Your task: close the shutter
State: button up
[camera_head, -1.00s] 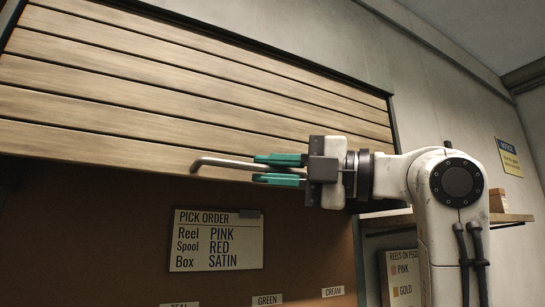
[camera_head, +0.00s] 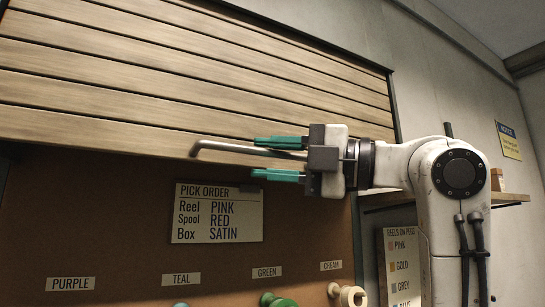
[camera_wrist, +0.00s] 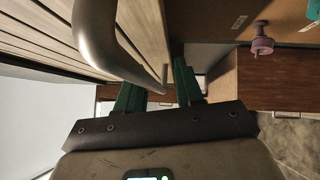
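The shutter (camera_head: 200,88) is made of pale wooden slats and covers the upper part of the cabinet opening. Its lower edge hangs just above the pick order sign, and the opening below is uncovered. A grey metal bar handle (camera_head: 215,147) sticks out from the bottom slat. It shows large in the wrist view (camera_wrist: 95,35). My gripper (camera_head: 277,159) has green fingers, spread apart above and below the handle's bar. In the wrist view the bar's end lies between the fingers (camera_wrist: 160,92), with gaps visible; any contact is unclear.
The brown back panel (camera_head: 100,225) carries the pick order sign (camera_head: 217,213), name labels, and pegs with a green spool (camera_head: 278,299) and a cream spool (camera_head: 347,294). A wall shelf (camera_head: 500,199) with a small box stands at the right, behind my arm.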

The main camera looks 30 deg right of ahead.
jog(key=b+v, duration=0.1)
jog(key=v, duration=0.9)
jog(key=shift+s+d+b, duration=0.2)
jog(key=shift+s+b, duration=0.1)
jog(key=shift+b, duration=0.05)
jog(key=shift+f, duration=0.2)
